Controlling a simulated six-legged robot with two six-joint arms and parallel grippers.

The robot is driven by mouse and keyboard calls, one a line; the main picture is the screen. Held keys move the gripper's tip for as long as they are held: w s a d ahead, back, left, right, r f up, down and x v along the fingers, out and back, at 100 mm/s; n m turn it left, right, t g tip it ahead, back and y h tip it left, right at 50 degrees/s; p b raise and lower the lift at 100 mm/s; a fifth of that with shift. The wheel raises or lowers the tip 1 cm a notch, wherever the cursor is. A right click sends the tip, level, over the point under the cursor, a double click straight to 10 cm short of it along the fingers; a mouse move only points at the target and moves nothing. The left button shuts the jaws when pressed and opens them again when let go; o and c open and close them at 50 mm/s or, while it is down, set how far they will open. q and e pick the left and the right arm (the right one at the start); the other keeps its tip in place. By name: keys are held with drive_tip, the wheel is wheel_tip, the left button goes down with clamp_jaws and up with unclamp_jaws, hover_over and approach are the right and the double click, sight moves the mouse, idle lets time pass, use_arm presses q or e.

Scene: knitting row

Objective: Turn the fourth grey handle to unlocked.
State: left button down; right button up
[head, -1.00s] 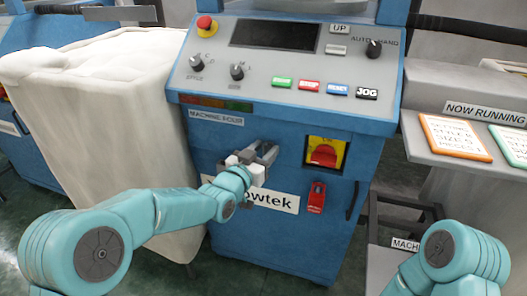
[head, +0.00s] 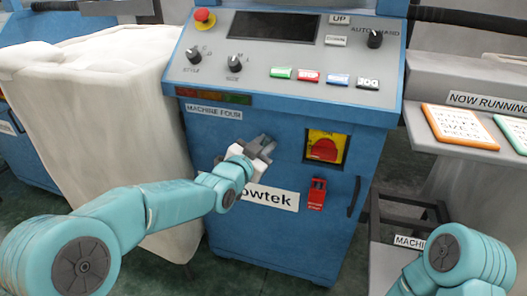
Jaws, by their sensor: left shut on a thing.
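The blue machine (head: 290,225) carries a label reading MACHINE FOUR (head: 213,111). My left gripper (head: 264,145) is at the upper left of its front panel, shut on what seems to be the grey handle. The jaws cover most of that handle, so its angle cannot be read. My right gripper is out of view; only part of the right arm shows at the lower right.
Right of my left gripper are a red rotary switch on a yellow plate (head: 325,146) and a red padlock-like part (head: 317,194). Above is the control panel (head: 300,75). A white fabric-covered bin (head: 110,130) stands close at left.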

use_arm(q)
drive_tip(key=m+b, duration=0.1)
drive_tip(key=m, duration=0.1)
drive_tip(key=shift+m+y, duration=0.3)
drive_tip(key=shift+y, duration=0.1)
drive_tip(key=shift+r+m, duration=0.2)
drive_tip(key=shift+m, duration=0.5)
drive_tip(key=shift+d+m+y+p, duration=0.1)
drive_tip(key=shift+m+y+p, duration=0.2)
drive_tip(key=shift+m+p, duration=0.15)
drive_tip(key=m+p, duration=0.2)
drive_tip(key=p, duration=0.1)
drive_tip(key=m+y+p, duration=0.1)
drive_tip(key=m+p, duration=0.2)
drive_tip(key=p, duration=0.1)
drive_tip(key=shift+d+y+p, duration=0.15)
drive_tip(key=shift+y+p, duration=0.15)
drive_tip(key=shift+f+m+y+p, duration=0.15)
drive_tip(key=shift+m+y+p, duration=0.15)
drive_tip(key=shift+m+p, duration=0.8)
drive_tip(key=c, duration=1.1)
unclamp_jaws()
drive_tip(key=shift+o, duration=0.2)
drive_tip(key=shift+s+d+f, duration=0.1)
drive_tip(key=shift+f, duration=0.05)
